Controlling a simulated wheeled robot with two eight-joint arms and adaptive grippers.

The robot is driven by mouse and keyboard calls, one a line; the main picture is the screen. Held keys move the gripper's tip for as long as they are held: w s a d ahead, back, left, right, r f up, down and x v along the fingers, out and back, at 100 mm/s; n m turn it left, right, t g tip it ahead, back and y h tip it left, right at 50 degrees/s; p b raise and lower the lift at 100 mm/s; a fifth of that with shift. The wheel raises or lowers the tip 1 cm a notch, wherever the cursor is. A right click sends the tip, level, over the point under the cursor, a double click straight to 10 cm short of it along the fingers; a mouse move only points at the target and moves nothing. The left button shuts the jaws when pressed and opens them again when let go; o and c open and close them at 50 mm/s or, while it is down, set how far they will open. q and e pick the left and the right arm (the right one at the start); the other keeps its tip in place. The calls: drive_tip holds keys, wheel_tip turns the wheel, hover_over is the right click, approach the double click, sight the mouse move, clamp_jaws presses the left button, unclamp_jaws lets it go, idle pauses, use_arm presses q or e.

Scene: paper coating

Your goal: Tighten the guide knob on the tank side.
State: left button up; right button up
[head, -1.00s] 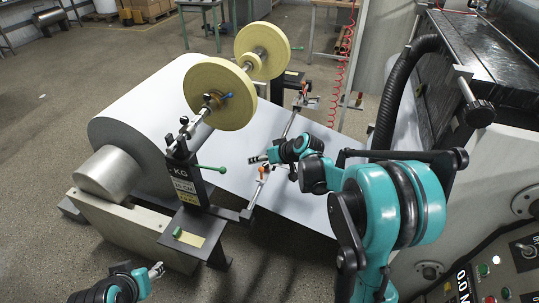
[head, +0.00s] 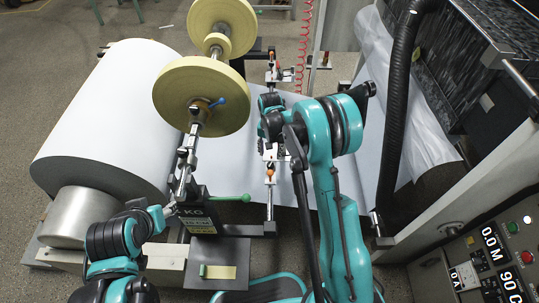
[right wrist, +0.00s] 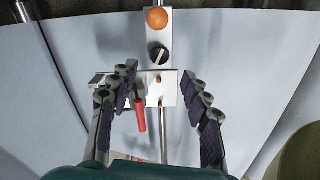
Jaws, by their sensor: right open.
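My right gripper (head: 271,153) is open over the near guide on the thin rail. In the right wrist view its fingers (right wrist: 160,82) stand apart on both sides of a metal plate (right wrist: 166,90). A dark round knob (right wrist: 158,53) with a pale bar sits on the guide just beyond the fingertips, apart from them. An orange ball (right wrist: 156,19) is farther up the guide and shows in the head view (head: 269,173). A red handle (right wrist: 140,115) hangs beside the left finger. My left gripper (head: 167,209) is small, near the black roll stand; its jaw state is unclear.
A large white paper roll (head: 105,115) is at the left, with yellow discs (head: 203,95) on a shaft. A green lever (head: 232,198) sticks out from the stand. A second guide (head: 280,74) is farther back. A black hose (head: 398,110) and control panel (head: 495,255) are at right.

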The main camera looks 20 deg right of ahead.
sight(270, 164)
wheel_tip(270, 164, down, 7)
drive_tip(key=b, duration=0.2)
drive_tip(key=shift+s+f+b, duration=0.1)
drive_tip(key=shift+f+b, duration=0.05)
drive_tip(key=shift+b, duration=0.2)
clamp_jaws()
